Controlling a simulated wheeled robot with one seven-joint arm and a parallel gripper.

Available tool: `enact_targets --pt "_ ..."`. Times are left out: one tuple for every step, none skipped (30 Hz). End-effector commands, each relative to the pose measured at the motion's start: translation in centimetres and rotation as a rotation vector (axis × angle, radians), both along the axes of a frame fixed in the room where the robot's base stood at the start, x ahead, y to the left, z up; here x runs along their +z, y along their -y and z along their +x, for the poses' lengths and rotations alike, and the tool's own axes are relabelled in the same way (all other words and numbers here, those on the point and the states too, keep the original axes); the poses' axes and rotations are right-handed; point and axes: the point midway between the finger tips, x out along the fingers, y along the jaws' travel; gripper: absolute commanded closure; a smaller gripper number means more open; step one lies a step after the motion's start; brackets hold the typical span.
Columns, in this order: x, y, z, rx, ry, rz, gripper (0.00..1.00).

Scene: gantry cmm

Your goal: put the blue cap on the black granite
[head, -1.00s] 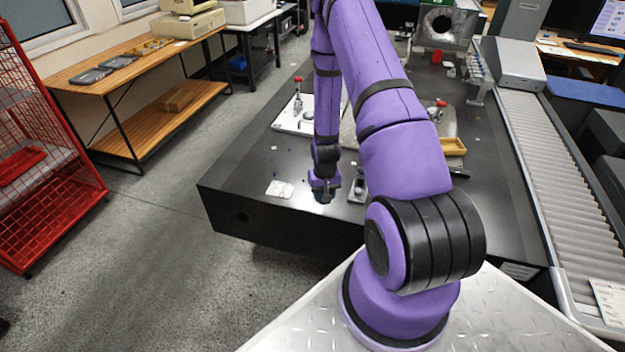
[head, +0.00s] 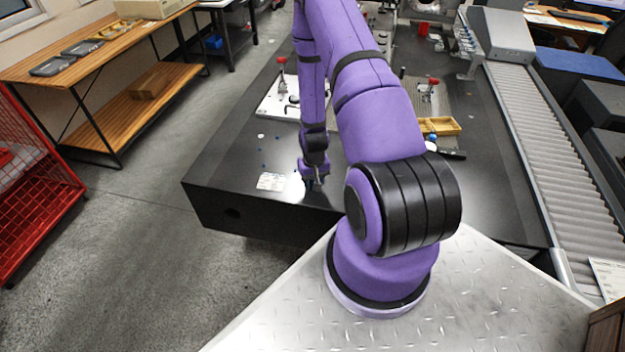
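The black granite (head: 228,165) is the large dark slab across the middle of the head view. My gripper (head: 311,186) points down close over its near left part, beside a small white card. A bit of dark blue shows at the fingertips; I cannot tell whether it is a cap between them or under them. Another small blue-topped thing (head: 432,138) shows right of my arm, by the yellow tray. Tiny blue specks lie on the granite left of my gripper. Whether the fingers are open or shut is too small to see.
A white card (head: 271,181) lies left of my gripper. A white plate with a red-knobbed clamp (head: 281,82) stands behind it. A yellow tray (head: 440,126) is to the right. A roller conveyor (head: 530,130) runs along the right side. The granite's near left corner is mostly clear.

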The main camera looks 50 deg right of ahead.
Motion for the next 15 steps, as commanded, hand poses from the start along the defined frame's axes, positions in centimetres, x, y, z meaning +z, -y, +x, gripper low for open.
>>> enact_targets --pt "-0.08 -0.01 0.01 0.0 0.0 0.0 0.82" --pt "-0.15 -0.01 0.01 0.0 0.0 0.0 0.82" --pt "-0.26 -0.01 0.01 0.0 0.0 0.0 0.82" --pt "-0.29 0.0 0.02 0.0 0.0 0.0 0.58" --pt "-0.25 0.01 0.03 0.0 0.0 0.0 0.51" --pt "-0.25 0.0 0.04 0.0 0.0 0.0 0.42" --pt "-0.24 0.0 0.04 0.0 0.0 0.0 0.35" --pt "-0.24 0.0 0.04 0.0 0.0 0.0 0.35" --pt "-0.24 -0.01 0.03 0.0 0.0 0.0 0.35" --pt "-0.24 -0.01 0.03 0.0 0.0 0.0 0.35" --pt "-0.24 -0.01 0.03 0.0 0.0 0.0 0.35" --pt "-0.24 -0.01 0.03 0.0 0.0 0.0 0.35" --pt "-0.24 -0.01 0.03 0.0 0.0 0.0 0.35" --pt "-0.24 -0.01 0.03 0.0 0.0 0.0 0.35" --pt "-0.2 0.0 0.04 0.0 0.0 0.0 0.35"
